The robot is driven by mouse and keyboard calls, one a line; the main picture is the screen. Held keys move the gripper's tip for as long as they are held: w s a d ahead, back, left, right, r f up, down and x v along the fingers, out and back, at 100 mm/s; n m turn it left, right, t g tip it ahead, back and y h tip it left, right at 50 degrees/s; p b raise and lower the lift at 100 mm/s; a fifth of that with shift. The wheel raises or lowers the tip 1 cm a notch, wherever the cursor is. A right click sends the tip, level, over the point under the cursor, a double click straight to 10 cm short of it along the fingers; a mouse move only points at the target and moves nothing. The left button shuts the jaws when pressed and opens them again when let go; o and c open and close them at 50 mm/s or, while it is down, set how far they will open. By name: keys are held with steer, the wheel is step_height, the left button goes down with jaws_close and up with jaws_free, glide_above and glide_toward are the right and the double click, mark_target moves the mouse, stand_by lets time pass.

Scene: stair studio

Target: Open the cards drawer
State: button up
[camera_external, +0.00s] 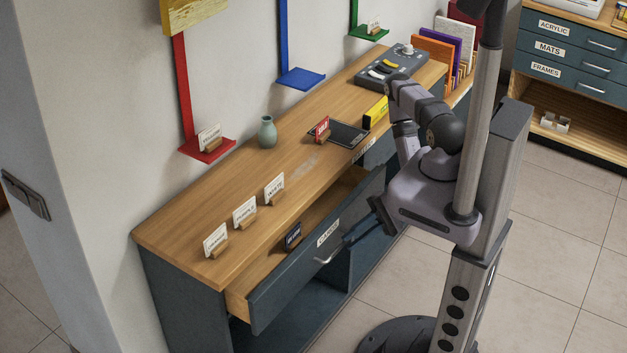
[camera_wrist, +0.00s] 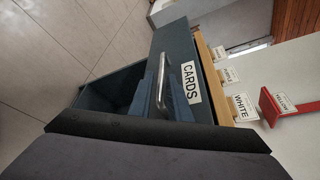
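The cards drawer (camera_external: 318,257) stands pulled out from under the wooden counter, its inside showing, with a small dark card in a wooden holder (camera_external: 292,237) in it. Its blue-grey front carries a CARDS label (camera_wrist: 190,82) and a metal handle (camera_external: 328,254); the handle also shows in the wrist view (camera_wrist: 163,86).
The counter (camera_external: 230,205) holds several cards in holders, a green vase (camera_external: 267,132), a dark tray (camera_external: 350,134) and a grey box (camera_external: 393,66). Red (camera_external: 208,149), blue (camera_external: 301,79) and green shelves hang on the wall. Open tiled floor (camera_external: 545,225) lies at right.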

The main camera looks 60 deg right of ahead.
steer(key=shift+p+x, duration=0.3)
steer(key=shift+x, duration=1.75)
